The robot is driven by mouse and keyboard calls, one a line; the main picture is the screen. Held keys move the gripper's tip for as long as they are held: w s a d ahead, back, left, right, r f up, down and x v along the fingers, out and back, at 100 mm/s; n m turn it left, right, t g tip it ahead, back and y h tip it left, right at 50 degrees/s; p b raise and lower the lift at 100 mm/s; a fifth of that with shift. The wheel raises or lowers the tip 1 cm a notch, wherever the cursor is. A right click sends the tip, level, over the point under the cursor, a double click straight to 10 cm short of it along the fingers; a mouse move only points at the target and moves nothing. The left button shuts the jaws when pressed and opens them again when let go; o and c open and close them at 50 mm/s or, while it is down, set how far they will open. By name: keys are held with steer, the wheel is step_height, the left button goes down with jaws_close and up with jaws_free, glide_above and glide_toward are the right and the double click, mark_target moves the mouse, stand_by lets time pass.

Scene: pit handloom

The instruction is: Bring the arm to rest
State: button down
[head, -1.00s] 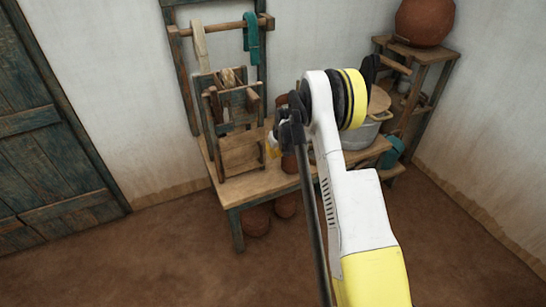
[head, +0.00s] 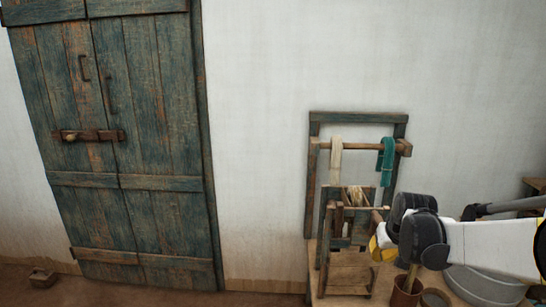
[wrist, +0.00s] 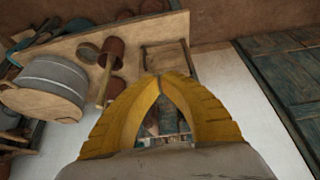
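My arm (head: 490,245) reaches in from the right edge of the head view, over the right part of the small wooden table. My gripper (wrist: 160,78) shows in the wrist view with its yellow fingers meeting at the tips. I see nothing held at the tips; the opening between the fingers shows only background. In the head view, only a yellow bit of the gripper (head: 378,247) shows, left of the dark wrist joint, near the wooden rack (head: 350,262). The rest of it is hidden by the wrist.
A wooden frame with a bar holds a pale hank (head: 336,160) and a teal hank (head: 387,160). Brown cups (head: 406,290) and a grey metal pot (head: 485,284) stand below my arm. A worn blue-green door (head: 150,130) is at left. The wall between is bare.

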steer(key=s+a+r, duration=0.4)
steer(key=s, duration=0.3)
steer(key=s+a+r, duration=0.3)
steer(key=s+a, duration=0.1)
steer(key=s, duration=0.3)
steer(key=s+a+t, duration=0.1)
steer(key=s+a, duration=0.1)
steer(key=s, duration=0.4)
steer(key=s+a+f, duration=0.1)
steer(key=s, duration=0.6)
steer(key=shift+a+f+n+t, duration=0.3)
steer(key=shift+a+t, duration=0.1)
steer(key=shift+w+r, duration=0.1)
